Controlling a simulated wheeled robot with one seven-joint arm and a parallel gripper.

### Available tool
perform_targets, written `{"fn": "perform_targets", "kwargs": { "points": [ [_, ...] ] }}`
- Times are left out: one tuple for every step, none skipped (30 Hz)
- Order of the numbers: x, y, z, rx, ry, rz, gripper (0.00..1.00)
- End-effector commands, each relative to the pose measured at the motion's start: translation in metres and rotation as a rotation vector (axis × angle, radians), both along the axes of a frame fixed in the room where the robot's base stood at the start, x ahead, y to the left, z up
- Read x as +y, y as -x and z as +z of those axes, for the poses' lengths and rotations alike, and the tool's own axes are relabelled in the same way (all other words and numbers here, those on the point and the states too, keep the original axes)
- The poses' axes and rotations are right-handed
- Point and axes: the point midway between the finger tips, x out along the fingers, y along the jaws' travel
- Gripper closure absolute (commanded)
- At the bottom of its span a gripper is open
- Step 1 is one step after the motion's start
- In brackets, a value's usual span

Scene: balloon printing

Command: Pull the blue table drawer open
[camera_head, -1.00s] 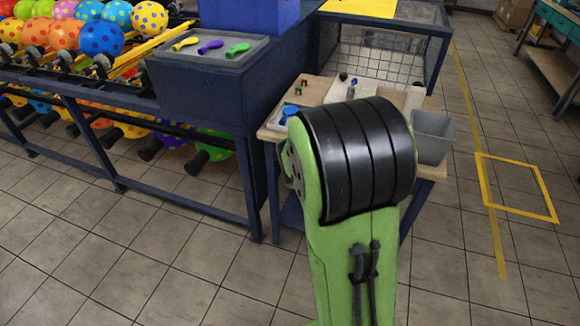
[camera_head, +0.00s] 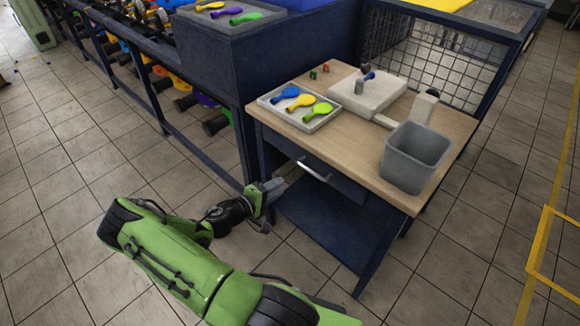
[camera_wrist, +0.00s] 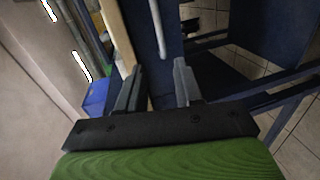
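The blue table (camera_head: 347,243) with a wooden top stands right of the middle in the head view. Its blue drawer (camera_head: 337,177) is under the front edge and looks shut. A silver bar handle (camera_head: 314,170) sits on the drawer front. In the wrist view the handle (camera_wrist: 157,28) shows as a pale bar ahead of the fingers, beside the drawer front (camera_wrist: 137,25). My gripper (camera_head: 277,188) is near the table's left front leg, below and left of the handle. In the wrist view my gripper (camera_wrist: 158,85) has its fingers apart with nothing between them. It does not touch the handle.
On the tabletop are a tray (camera_head: 268,101) of balloons, a white device (camera_head: 368,92) and a grey bin (camera_head: 413,158). A dark blue machine frame (camera_head: 240,140) stands close at the left. The floor in front is clear.

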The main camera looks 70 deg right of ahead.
Motion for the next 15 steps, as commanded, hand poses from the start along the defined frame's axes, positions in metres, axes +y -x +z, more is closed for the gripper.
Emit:
{"fn": "perform_targets", "kwargs": {
  "points": [
    [-0.002,0.001,-0.002,0.009,0.006,0.005,0.65],
    [-0.002,0.001,-0.002,0.011,0.007,0.007,0.65],
    [-0.004,0.002,-0.002,0.012,0.009,0.008,0.65],
    [-0.007,0.003,-0.003,0.011,0.009,0.006,0.65],
    [-0.01,0.005,-0.004,0.01,0.009,0.006,0.65],
    [-0.015,0.008,-0.005,0.01,0.009,0.004,0.65],
    [-0.02,0.01,-0.006,0.01,0.01,0.003,0.65],
    [-0.027,0.013,-0.008,0.01,0.01,0.003,0.65],
    [-0.035,0.017,-0.01,0.01,0.01,0.002,0.65],
    [-0.042,0.02,-0.012,0.009,0.009,0.002,0.65],
    [-0.049,0.023,-0.014,0.01,0.009,0.002,0.65],
    [-0.059,0.027,-0.016,0.009,0.009,0.002,0.65],
    [-0.065,0.03,-0.018,0.009,0.009,0.003,0.65],
    [-0.072,0.033,-0.019,0.01,0.009,0.003,0.65],
    [-0.081,0.037,-0.022,0.009,0.008,0.002,0.65]
  ]
}}
